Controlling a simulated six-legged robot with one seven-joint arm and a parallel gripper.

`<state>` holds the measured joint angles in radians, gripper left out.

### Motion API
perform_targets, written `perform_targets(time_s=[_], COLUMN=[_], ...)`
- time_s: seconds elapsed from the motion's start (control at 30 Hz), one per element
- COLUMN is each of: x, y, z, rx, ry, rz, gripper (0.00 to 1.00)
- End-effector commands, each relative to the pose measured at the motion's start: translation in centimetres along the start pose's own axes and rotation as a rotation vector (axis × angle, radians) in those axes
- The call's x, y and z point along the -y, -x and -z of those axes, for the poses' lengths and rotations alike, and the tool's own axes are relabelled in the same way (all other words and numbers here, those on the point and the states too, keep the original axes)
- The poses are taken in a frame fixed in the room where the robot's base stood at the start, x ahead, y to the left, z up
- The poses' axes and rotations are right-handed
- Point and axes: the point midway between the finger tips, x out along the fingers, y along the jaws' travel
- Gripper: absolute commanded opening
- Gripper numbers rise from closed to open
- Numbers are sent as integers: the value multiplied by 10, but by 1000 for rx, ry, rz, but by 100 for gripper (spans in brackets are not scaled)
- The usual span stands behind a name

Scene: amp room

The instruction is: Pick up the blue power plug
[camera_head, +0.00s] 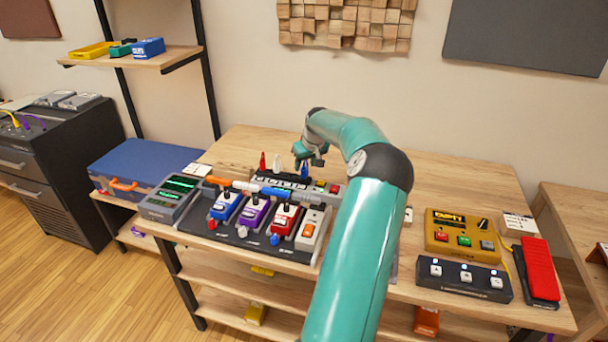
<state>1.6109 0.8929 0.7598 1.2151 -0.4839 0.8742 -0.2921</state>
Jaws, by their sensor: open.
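The blue power plug (304,171) stands upright at the right of a short row on a dark power strip (283,180) at the back of the wooden table. A white plug (277,163) and a red plug (263,163) stand to its left. My gripper (309,160) is open, at the end of my teal arm. In the picture it shows just above the blue plug, and its fingers hide part of the view there. I cannot tell the exact gap between them. Nothing shows between the fingers.
A pedalboard (247,246) with blue, purple and red pedals and cables lies in front of the strip. A yellow pedal (461,236), a dark footswitch (463,281) and a red pedal (540,268) stand at right. The table (430,175) is bare at the back right.

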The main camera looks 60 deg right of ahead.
Motion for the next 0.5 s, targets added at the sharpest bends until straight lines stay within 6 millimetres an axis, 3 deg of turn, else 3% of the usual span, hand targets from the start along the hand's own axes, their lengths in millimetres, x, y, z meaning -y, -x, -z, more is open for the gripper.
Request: perform_targets(time_s=[0.33, 0.5], x=[-3, -3], y=[-44, -51], z=[1, 1], rx=[1, 0], ry=[0, 0], rz=[3, 1], gripper=[45, 45])
